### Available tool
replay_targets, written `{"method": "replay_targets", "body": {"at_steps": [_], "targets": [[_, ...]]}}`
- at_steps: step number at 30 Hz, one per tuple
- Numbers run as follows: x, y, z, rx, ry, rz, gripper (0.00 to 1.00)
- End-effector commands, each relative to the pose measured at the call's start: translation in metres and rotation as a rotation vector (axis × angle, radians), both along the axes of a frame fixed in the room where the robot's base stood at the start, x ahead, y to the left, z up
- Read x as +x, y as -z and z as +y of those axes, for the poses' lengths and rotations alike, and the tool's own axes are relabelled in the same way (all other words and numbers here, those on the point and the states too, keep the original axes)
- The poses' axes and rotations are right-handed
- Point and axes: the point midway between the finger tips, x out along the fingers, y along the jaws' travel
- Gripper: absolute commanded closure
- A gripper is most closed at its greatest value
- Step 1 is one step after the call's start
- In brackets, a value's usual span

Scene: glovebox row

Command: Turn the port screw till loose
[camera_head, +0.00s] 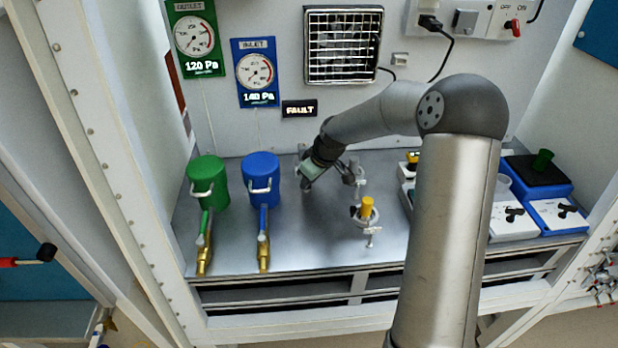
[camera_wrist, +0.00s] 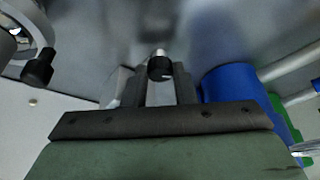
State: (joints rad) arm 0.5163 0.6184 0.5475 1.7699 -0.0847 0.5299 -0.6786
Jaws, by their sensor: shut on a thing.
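The port screw (camera_wrist: 160,67) shows in the wrist view as a small dark round knob with a short bright metal stem. It sits between the two grey fingers of my gripper (camera_wrist: 161,78), near their tips. My gripper is shut on it. In the head view my gripper (camera_head: 304,182) reaches low over the metal bench, right of the blue canister and left of a clamp stand. The screw cannot be made out there.
A clamp stand (camera_head: 356,178) with a ring and yellow-capped piece (camera_head: 367,206) stands close right of my gripper. A blue canister (camera_head: 262,181) and green canister (camera_head: 208,184) stand left, with brass-ended valves in front. Instruments (camera_head: 537,178) fill the right.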

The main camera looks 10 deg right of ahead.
Motion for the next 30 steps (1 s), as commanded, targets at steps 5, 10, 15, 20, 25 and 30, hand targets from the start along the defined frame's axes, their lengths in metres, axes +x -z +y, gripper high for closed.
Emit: {"method": "replay_targets", "body": {"at_steps": [5, 10, 15, 20, 25, 30], "targets": [[0.0021, -0.0007, -0.0029, 0.002, -0.165, 0.0, 0.98], [0.0035, -0.0006, -0.0034, 0.003, -0.326, -0.001, 0.98], [0.0051, -0.0002, -0.0042, 0.002, -0.472, -0.001, 0.98], [0.0062, -0.0001, -0.0045, 0.001, -0.586, -0.001, 0.98], [0.007, 0.0, -0.005, -0.001, -0.672, 0.0, 0.98], [0.0077, -0.0001, -0.0053, -0.002, -0.725, -0.001, 0.98]]}}
